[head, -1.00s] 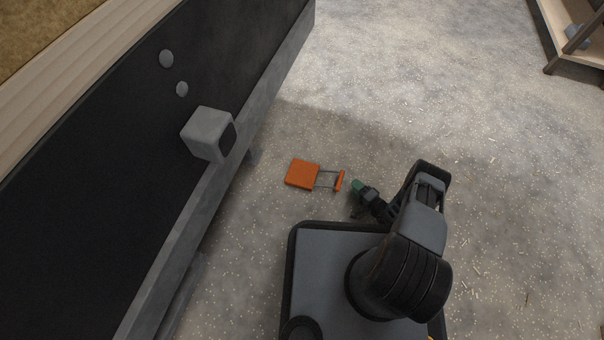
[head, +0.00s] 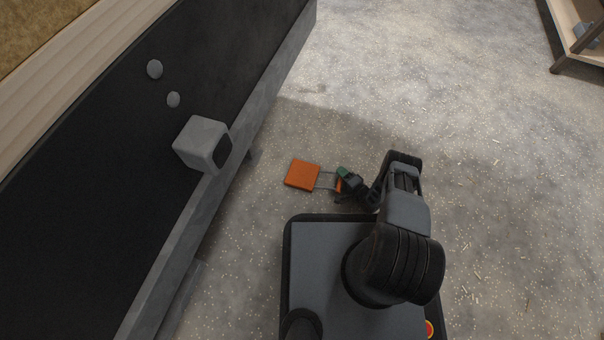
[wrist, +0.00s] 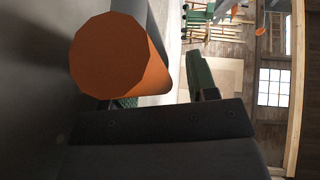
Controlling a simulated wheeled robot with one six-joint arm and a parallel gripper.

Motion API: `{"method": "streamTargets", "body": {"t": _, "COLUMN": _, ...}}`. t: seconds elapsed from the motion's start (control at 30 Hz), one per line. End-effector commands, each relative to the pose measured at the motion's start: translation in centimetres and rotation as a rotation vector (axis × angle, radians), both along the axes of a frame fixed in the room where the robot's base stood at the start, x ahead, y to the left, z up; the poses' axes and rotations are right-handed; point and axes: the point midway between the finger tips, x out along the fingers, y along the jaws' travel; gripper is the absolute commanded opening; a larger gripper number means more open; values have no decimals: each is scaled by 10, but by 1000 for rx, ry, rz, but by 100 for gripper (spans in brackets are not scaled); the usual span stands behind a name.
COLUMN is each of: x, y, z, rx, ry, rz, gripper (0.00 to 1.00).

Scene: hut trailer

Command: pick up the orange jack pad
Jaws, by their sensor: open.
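The orange jack pad (head: 302,175) lies flat on the floor beside the trailer. It has a square orange plate and a thin frame running right to an orange handle bar. My gripper (head: 341,180) is at that handle end, partly covering the bar. In the wrist view the round end of the orange handle (wrist: 112,56) is large and close, in front of my green-tipped gripper (wrist: 165,92). The jaws are open, with the handle between or just beyond the fingers; I cannot tell which. The handle hides most of one finger.
The dark trailer side (head: 110,150) with a grey box (head: 202,143) sticking out stands left of the pad. A wooden shelf unit (head: 574,38) is at the far upper right. The speckled floor (head: 480,180) on the right is clear.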

Motion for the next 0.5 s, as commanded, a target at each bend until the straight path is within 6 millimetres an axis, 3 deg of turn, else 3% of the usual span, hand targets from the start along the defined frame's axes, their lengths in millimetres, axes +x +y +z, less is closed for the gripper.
{"method": "streamTargets", "body": {"t": 0.2, "x": 0, "y": -2, "z": 0, "rx": 0, "ry": 0, "rz": -6, "gripper": 51}}
{"method": "streamTargets", "body": {"t": 0.5, "x": 0, "y": -1, "z": 0, "rx": -1, "ry": 0, "rz": -4, "gripper": 22}}
